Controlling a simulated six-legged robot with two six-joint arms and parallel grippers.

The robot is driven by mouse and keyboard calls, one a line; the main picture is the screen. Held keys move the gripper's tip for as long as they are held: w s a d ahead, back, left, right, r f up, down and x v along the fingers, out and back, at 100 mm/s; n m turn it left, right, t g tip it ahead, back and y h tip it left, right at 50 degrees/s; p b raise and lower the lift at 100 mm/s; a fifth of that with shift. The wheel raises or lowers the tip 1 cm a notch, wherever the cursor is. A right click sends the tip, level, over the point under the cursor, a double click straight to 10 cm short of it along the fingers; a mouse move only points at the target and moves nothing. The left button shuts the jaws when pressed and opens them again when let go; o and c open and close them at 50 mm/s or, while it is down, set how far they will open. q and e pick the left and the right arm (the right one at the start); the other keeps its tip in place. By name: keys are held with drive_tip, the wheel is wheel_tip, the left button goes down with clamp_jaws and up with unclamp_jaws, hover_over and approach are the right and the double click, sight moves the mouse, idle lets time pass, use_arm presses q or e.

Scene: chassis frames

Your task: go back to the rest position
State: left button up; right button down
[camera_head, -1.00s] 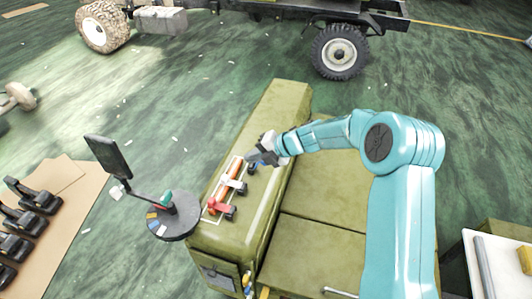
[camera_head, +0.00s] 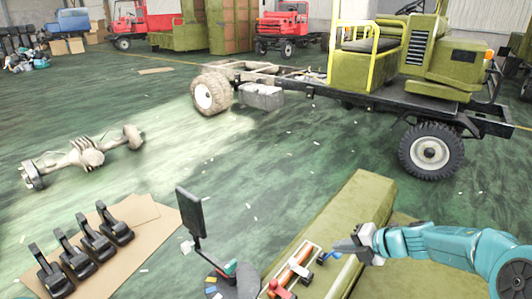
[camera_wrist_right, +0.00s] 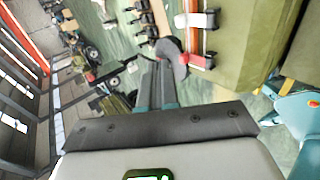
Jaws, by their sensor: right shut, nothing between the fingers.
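My right gripper (camera_head: 352,243) shows at the lower right of the head view, at the end of a teal arm that comes in from the right. It is shut and empty, above the olive green box (camera_head: 345,205). In the right wrist view the shut dark fingers (camera_wrist_right: 160,82) point away from the camera, with nothing between them. On the box, a tool set with an orange-red bar (camera_head: 290,268) and a red piece (camera_head: 280,290) lies just left of the gripper. My left gripper is not in view.
A round dark stand with a screen (camera_head: 192,212) is left of the box. Several black pedal-like parts (camera_head: 92,240) lie on cardboard (camera_head: 150,228). An axle (camera_head: 85,155) lies on the green floor. A vehicle chassis (camera_head: 370,98) stands behind. Open floor lies between.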

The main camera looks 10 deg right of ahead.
drive_tip(key=s+a+f+m, duration=0.2)
drive_tip(key=a+f+m, duration=0.1)
drive_tip(key=a+f, duration=0.2)
drive_tip(key=s+a+f+m+g+y, duration=0.1)
drive_tip(key=s+a+f+m, duration=0.2)
drive_tip(key=a+f, duration=0.2)
drive_tip(key=s+a+f+m+g+y, duration=0.1)
drive_tip(key=s+a+f+m, duration=0.2)
drive_tip(key=a, duration=0.7)
wheel_tip(320, 180, down, 2)
drive_tip(key=shift+s+a+m, duration=0.1)
drive_tip(key=shift+m, duration=0.5)
drive_tip(key=s+f+m+g+h, duration=0.1)
drive_tip(key=s+f+m, duration=0.2)
drive_tip(key=s+m, duration=0.3)
drive_tip(key=s+d+f+m+g+h, duration=0.1)
drive_tip(key=s+f+m+g+h, duration=0.1)
drive_tip(key=s+f+m, duration=0.2)
drive_tip(key=s+d+f+m+g+h, duration=0.1)
drive_tip(key=s+f+m+g+h, duration=0.1)
drive_tip(key=s+m, duration=0.6)
drive_tip(key=s+f, duration=0.1)
drive_tip(key=s, duration=0.1)
drive_tip(key=shift+s+f, duration=0.35)
drive_tip(key=shift+f, duration=0.05)
